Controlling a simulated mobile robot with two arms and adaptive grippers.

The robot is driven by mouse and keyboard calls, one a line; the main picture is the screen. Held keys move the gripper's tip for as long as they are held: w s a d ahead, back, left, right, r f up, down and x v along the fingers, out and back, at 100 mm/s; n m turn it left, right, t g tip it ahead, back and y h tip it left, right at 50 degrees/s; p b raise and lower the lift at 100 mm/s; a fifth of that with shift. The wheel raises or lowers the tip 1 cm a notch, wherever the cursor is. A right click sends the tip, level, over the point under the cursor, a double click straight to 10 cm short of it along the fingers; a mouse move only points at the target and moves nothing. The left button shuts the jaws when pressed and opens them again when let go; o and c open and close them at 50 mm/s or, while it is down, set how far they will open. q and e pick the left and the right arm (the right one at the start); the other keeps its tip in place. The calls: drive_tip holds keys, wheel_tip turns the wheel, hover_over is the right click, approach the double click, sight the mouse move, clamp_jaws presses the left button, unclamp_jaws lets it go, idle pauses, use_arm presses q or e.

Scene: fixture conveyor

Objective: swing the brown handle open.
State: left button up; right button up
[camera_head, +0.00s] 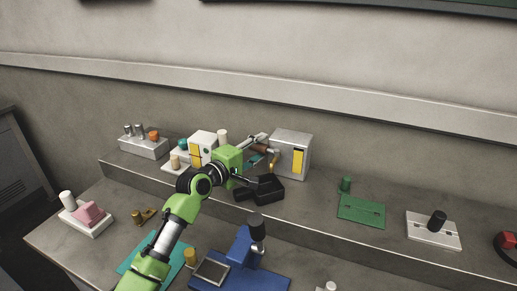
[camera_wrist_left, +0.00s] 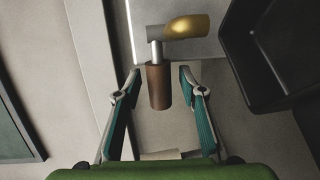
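The brown handle (camera_wrist_left: 159,90) hangs from a short silver rod on a brass pivot (camera_wrist_left: 187,27) in the left wrist view. In the head view the handle (camera_head: 258,150) shows small at the left side of a grey box (camera_head: 292,142) with a yellow panel. My left gripper (camera_wrist_left: 159,84) is open, with one teal-padded finger on each side of the handle. A gap shows between the handle and each finger, so it is not gripped. In the head view my left gripper (camera_head: 256,157) reaches up to the box's left side. My right gripper is not in view.
A black open bin (camera_head: 262,190) sits just in front of the grey box, close to my left gripper. A white box with yellow (camera_head: 203,143) stands left of it. A blue fixture (camera_head: 245,270) lies below, and a green plate (camera_head: 362,211) lies to the right.

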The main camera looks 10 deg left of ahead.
use_arm(q)
drive_tip(key=v, duration=1.2)
drive_tip(key=shift+f, duration=0.1)
